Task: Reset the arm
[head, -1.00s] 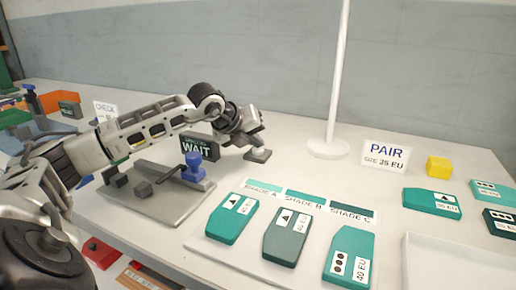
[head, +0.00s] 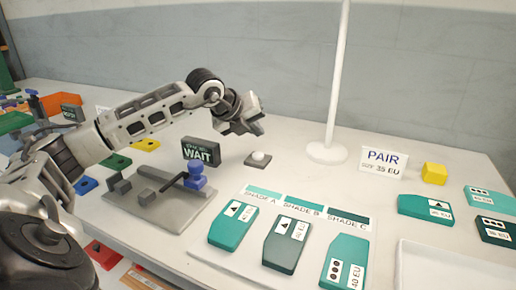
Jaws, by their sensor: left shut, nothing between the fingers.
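My left arm reaches in from the left across the table. My left gripper (head: 250,124) is shut and empty, raised above the table behind the press. Below it and apart from it is a small grey block with a white round button (head: 258,157). The eyelet press (head: 158,196) is a grey plate with a dark lever and a blue knob (head: 195,176). A dark sign reading WAIT (head: 201,152) stands behind the press. My right gripper is not in view.
A shade card (head: 318,208) holds teal pieces (head: 286,246). A PAIR sign (head: 383,161), a yellow cube (head: 434,173) and more teal pieces (head: 425,207) are at the right, near a white tray (head: 402,262). A white pole (head: 334,100) stands at the back.

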